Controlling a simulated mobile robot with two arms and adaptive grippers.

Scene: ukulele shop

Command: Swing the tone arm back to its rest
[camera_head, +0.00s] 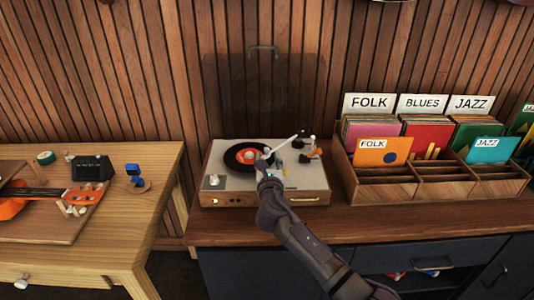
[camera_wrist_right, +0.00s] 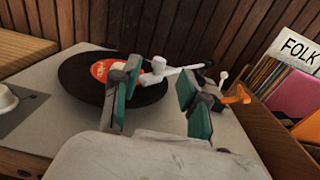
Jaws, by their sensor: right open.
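The turntable (camera_head: 237,187) stands on the dark cabinet, with a black record (camera_head: 236,164) with a red label on it. The white tone arm (camera_head: 283,145) shows as a thin stick slanting to the upper right. In the right wrist view the tone arm (camera_wrist_right: 185,70) has its near end over the record (camera_wrist_right: 75,82), by the label. My right gripper (camera_head: 267,165) is over the turntable's front middle. In its wrist view the gripper (camera_wrist_right: 158,88) is open, and the tone arm's near end shows between its fingers. I cannot tell whether they touch. My left gripper is out of view.
An orange piece (camera_wrist_right: 237,95) sits right of the gripper on the turntable. A wooden record crate (camera_head: 385,192) stands close on the right. A wooden workbench (camera_head: 125,215) with an orange ukulele (camera_head: 45,192) is on the left, across a gap. The slatted wall is behind.

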